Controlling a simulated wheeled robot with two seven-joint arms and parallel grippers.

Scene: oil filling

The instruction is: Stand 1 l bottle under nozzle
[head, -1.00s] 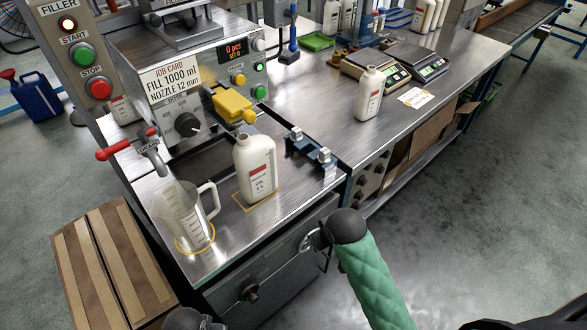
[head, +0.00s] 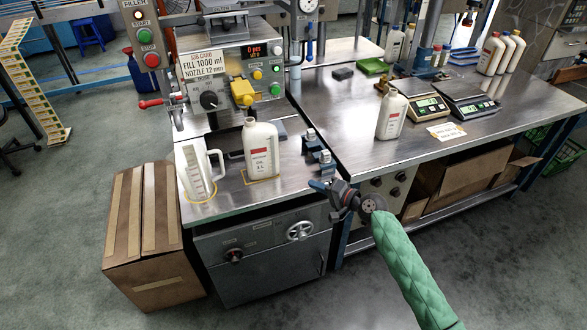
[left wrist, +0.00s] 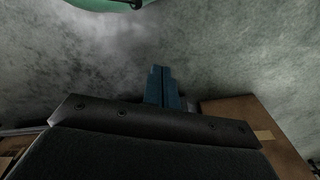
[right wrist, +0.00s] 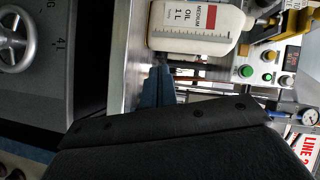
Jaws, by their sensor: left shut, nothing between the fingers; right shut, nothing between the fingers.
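A white 1 l oil bottle (head: 261,152) with a red and white label stands upright and uncapped at a yellow outline on the filler's steel top. It also shows in the right wrist view (right wrist: 198,27), just beyond the fingers. The yellow block (head: 243,93) on the filler front is above and behind the bottle; I cannot make out the nozzle itself. My right gripper (head: 318,186) is shut and empty, in front of the bench edge, right of the bottle and apart from it. My left gripper (left wrist: 162,72) shows only in its wrist view, shut and empty above the floor.
A clear measuring jug (head: 197,172) stands left of the bottle. A blue clamp fixture (head: 318,152) is at its right. Another white bottle (head: 391,115) stands near two scales (head: 419,101). A cardboard box (head: 146,230) stands on the floor at left. A handwheel (head: 300,231) projects from the cabinet front.

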